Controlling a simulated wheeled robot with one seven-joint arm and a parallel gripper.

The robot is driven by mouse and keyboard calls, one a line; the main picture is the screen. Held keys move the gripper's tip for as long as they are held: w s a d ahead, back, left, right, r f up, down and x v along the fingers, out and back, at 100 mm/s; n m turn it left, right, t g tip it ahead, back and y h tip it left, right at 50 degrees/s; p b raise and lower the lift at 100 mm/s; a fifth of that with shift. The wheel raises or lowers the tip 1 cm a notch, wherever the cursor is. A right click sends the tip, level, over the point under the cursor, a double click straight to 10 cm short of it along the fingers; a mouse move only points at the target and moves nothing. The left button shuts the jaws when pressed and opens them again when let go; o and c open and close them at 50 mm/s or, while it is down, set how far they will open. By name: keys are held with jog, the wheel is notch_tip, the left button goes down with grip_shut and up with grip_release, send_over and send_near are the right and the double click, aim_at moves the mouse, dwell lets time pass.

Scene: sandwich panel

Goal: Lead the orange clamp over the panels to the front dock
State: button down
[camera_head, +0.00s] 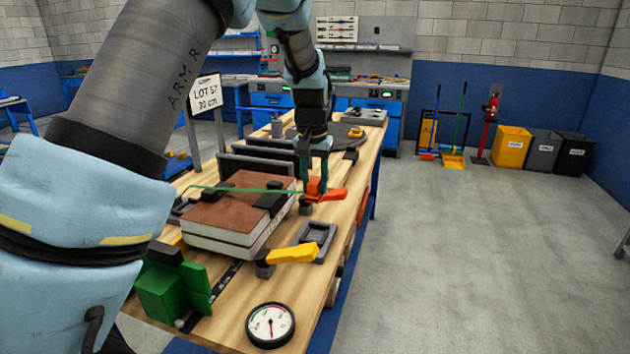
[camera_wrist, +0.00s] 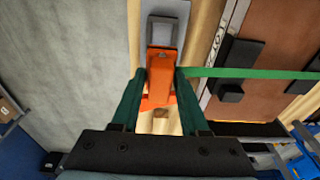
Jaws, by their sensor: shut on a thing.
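The orange clamp (camera_head: 314,188) is held between the fingers of my gripper (camera_head: 316,172), at the right side of the panel stack. In the wrist view the clamp (camera_wrist: 161,74) lies between the two green fingers. A green strap (camera_head: 228,188) runs from the clamp leftward across the panels. The panels (camera_head: 222,212) are brown on top with pale edges, stacked on the bench. A grey rectangular frame (camera_head: 328,231), possibly the front dock, sits on the bench in front of the clamp. I cannot tell whether the clamp touches the bench.
A yellow-handled clamp (camera_head: 292,254) lies by the stack's near corner. Black pads (camera_head: 272,200) sit on the panels. A green block (camera_head: 172,290) and a round gauge (camera_head: 270,325) are at the near end of the wooden bench (camera_head: 235,312). Open floor lies to the right.

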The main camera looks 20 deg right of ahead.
notch_tip(320, 180, down, 12)
jog(key=b, duration=0.7)
jog(key=shift+c, duration=1.7)
grip_release()
jog(key=shift+r, duration=0.1)
jog(key=r, duration=0.3)
jog(key=r+b, duration=0.1)
jog(key=r, duration=0.3)
jog(key=s+a+r+b, duration=0.1)
jog(key=r, duration=0.2)
jog(key=shift+r, duration=0.3)
